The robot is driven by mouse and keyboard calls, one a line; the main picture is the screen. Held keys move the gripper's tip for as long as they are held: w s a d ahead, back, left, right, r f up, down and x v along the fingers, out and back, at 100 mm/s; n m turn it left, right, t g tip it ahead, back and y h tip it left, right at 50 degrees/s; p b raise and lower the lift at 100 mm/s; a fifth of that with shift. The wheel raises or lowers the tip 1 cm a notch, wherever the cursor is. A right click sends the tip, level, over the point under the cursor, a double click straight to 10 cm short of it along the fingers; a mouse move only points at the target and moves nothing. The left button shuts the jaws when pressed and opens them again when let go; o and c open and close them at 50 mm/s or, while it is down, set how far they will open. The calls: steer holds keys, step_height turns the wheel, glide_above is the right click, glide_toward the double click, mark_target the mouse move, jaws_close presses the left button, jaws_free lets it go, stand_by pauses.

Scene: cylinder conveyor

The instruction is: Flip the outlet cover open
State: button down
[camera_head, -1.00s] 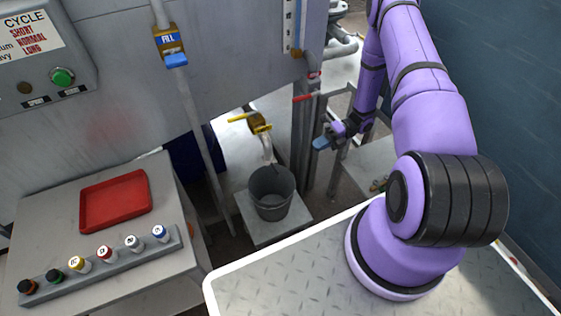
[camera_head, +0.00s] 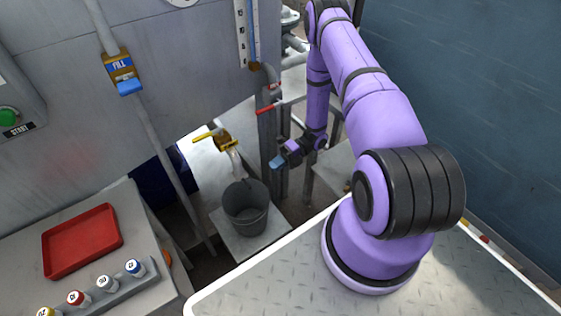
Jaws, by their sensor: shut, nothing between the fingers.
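A yellow-handled brass outlet tap (camera_head: 220,138) with a pale bent spout is on the machine, above a dark bucket (camera_head: 246,210). I cannot make out a separate outlet cover on it. My gripper (camera_head: 277,161), with blue fingertips, is shut and empty. It is to the right of the tap and a little lower in the picture, apart from it. It points left, in front of the grey metal posts.
A red-handled valve (camera_head: 268,108) is above my gripper. The bucket stands on a light platform (camera_head: 228,241). A table with a red tray (camera_head: 82,241) and several coloured-cap bottles is at the lower left. A blue wall (camera_head: 470,110) closes the right.

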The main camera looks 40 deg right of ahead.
mark_target(243, 179)
steer(key=a+f, duration=0.1)
steer(key=a, duration=0.8)
steer(key=shift+f, duration=0.4)
